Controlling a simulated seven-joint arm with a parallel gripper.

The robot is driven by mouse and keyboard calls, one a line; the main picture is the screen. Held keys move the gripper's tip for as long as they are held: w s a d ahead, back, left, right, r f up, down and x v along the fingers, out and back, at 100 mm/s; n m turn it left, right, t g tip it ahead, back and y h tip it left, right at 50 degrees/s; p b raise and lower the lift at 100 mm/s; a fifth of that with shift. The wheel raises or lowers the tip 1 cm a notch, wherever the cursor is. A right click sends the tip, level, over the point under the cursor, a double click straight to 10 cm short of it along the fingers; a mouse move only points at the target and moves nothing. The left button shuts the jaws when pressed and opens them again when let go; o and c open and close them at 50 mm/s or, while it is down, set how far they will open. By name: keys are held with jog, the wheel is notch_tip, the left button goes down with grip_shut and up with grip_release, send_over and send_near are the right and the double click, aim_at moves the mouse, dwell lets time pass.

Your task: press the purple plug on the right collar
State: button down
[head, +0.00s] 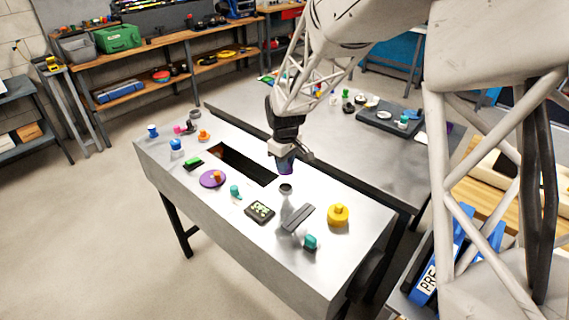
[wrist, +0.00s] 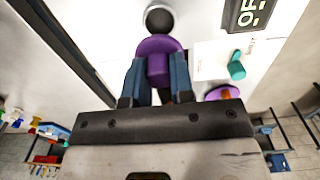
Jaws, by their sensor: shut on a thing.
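My gripper (head: 286,160) is shut on the purple plug (wrist: 158,57), with one blue finger on each side in the wrist view (wrist: 158,82). In the head view the plug (head: 286,171) shows as a small dark purple patch below the fingers. The grey collar (head: 286,189) with a dark round opening stands on the bench just below the plug. In the wrist view the collar (wrist: 159,18) lies just beyond the plug's rounded head. The plug looks apart from the collar and above it; the exact gap is hard to tell.
A long dark slot (head: 240,165) is cut in the bench top left of the collar.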

jog(key=shift+f, duration=0.2)
jog(key=shift+f, duration=2.9)
jog(key=shift+f, duration=0.2)
dwell(0.7)
jog(key=shift+c, duration=2.1)
grip_release()
jog(key=shift+r, duration=0.1)
jog(key=shift+r, duration=3.35)
jog(key=shift+c, duration=0.4)
